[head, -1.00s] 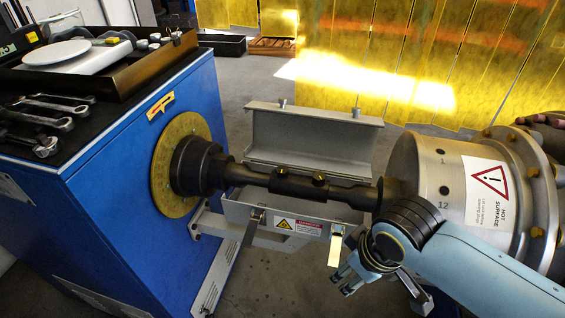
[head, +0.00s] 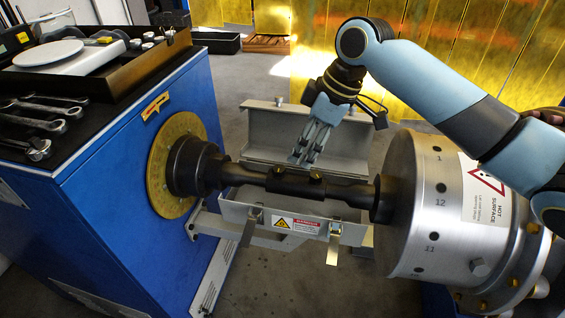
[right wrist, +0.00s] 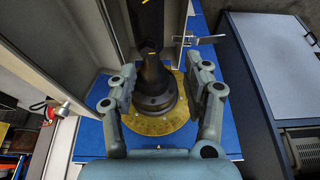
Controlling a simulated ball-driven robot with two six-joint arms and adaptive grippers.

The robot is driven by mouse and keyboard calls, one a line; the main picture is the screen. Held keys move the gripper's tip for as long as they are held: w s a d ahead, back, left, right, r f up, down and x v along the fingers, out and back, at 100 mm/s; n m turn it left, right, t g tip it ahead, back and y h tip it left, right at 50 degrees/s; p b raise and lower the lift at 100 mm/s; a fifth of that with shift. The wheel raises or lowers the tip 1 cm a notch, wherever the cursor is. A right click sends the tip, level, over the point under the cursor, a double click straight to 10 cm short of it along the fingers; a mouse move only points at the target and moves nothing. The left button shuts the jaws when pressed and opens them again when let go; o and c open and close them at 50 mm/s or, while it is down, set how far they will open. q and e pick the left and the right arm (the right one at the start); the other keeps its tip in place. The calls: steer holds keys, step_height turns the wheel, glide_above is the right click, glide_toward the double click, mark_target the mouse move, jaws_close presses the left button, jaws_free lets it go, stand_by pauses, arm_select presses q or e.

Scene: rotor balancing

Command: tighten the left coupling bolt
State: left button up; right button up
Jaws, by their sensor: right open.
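The coupling shaft (head: 345,191) is dark and runs level from the blue drive cabinet to the silver rotor drum. Two brass-coloured bolts sit on top of it: the left coupling bolt (head: 279,171) and a second bolt (head: 316,175) to its right. My right gripper (head: 302,157) is open and empty in the head view. It points down just above and behind the shaft, between the two bolts. In the right wrist view its spread fingers (right wrist: 163,92) appear on either side of the dark shaft and flange. My left gripper is out of view.
The opened guard cover (head: 265,130) stands behind the shaft, and its lower box with latches lies in front. The rotor drum (head: 405,210) is at the right. Wrenches (head: 40,115) lie on the blue cabinet (head: 90,225) at the left.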

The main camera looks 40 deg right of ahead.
mark_target(280, 168)
steer(key=shift+n, duration=0.4)
steer(key=w+f, duration=0.1)
steer(key=f, duration=0.1)
steer(key=w+a+f+b, duration=0.1)
steer(key=w+f, duration=0.1)
steer(key=f, duration=0.1)
steer(key=w+f, duration=0.2)
steer(key=f, duration=0.1)
steer(key=shift+a+b, duration=0.35)
jaws_close()
